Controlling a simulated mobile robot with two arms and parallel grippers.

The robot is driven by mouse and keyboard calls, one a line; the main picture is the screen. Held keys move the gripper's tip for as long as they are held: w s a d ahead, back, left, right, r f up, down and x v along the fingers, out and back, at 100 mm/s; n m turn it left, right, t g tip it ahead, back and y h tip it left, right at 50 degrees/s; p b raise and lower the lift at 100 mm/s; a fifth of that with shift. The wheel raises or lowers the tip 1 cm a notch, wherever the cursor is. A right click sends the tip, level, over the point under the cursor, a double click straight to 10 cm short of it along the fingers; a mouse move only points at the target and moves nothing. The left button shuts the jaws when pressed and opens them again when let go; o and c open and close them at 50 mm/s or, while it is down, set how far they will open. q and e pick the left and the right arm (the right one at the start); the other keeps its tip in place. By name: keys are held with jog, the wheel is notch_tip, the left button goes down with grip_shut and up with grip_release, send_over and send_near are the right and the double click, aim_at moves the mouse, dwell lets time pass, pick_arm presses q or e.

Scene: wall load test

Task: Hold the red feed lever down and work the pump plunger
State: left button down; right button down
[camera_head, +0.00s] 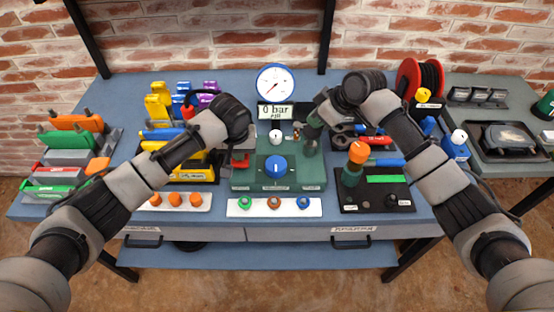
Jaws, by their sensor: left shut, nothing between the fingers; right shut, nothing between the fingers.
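The green pump unit (305,183) stands at the middle of the bench with a blue knob (276,166) on its front. A white round knob (276,137) stands up behind the blue knob; I cannot tell which part is the plunger. The red feed lever (239,159) shows at the unit's left side, partly covered. My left gripper (243,146) is shut and empty, just above the red lever; I cannot tell whether they touch. My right gripper (310,138) is shut and empty at the unit's back right. The round gauge (276,82) stands behind, above a display (276,111) reading 0 bar.
A white strip (240,208) with coloured rings lies in front of the unit. A black tray (377,199) with an orange-capped bottle (356,160) is close on the right. A red reel (409,79) stands back right.

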aim_at(315, 131)
jog(key=shift+f, duration=2.2)
jog(key=shift+r, duration=2.35)
jog(key=shift+f, duration=0.1)
jog(key=shift+f, duration=2.25)
jog(key=shift+r, duration=2.35)
jog(key=shift+r, duration=3)
